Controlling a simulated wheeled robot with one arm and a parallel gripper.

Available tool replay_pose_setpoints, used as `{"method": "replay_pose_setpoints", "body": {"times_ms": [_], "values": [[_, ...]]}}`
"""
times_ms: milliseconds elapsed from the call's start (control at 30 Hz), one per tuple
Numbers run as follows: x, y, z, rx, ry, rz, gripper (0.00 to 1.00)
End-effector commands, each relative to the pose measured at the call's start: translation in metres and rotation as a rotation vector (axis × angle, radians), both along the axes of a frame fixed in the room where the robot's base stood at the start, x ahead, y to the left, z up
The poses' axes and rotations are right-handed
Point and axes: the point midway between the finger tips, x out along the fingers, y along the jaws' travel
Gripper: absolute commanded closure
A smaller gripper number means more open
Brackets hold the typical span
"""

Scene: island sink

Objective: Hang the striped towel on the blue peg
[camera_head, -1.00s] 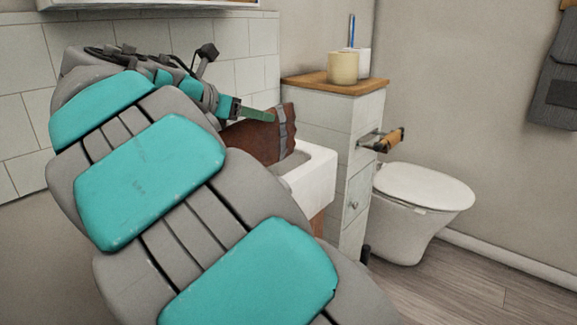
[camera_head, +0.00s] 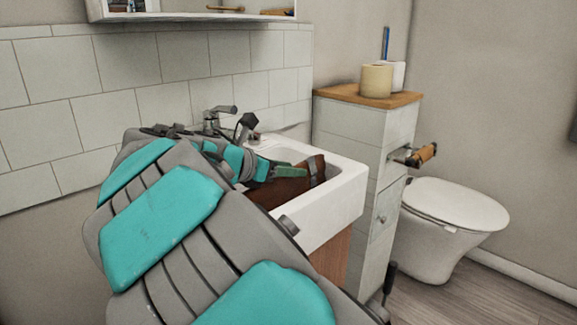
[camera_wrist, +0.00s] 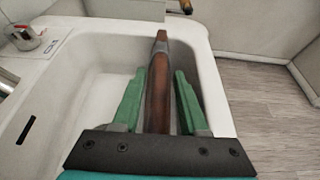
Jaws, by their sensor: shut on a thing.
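The striped towel (camera_head: 280,192) is brown with a grey band near its right end. My gripper (camera_head: 298,172) has its green fingers on the towel and holds it over the white sink (camera_head: 340,205). In the wrist view the towel (camera_wrist: 159,95) is a narrow brown strip, edge-on between the green fingers of my gripper (camera_wrist: 159,88). Its lower part is hidden by the sink's front rim and my arm, so I cannot tell if it touches the basin. I make out no blue peg in either current view.
A chrome tap (camera_head: 215,120) stands behind the sink. To the right are a narrow cabinet (camera_head: 350,130) with a paper roll (camera_head: 376,81) on top, a roll holder (camera_head: 422,156) on its side, and a toilet (camera_head: 455,210). A mirror cabinet (camera_head: 200,14) hangs above. Floor is bare at lower right.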

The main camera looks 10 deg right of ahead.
Motion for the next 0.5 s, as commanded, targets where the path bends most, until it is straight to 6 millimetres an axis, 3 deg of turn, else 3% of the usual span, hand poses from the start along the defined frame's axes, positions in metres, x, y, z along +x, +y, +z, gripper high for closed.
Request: {"method": "replay_pose_setpoints", "body": {"times_ms": [267, 300, 500], "values": [[-0.0001, 0.0002, -0.0031, -0.002, 0.0, -0.001, 1.0], [0.0, 0.0002, -0.0033, 0.0, 0.0, 0.0, 0.53], [0.0, 0.0003, -0.0032, 0.0, 0.0, 0.0, 0.3]]}}
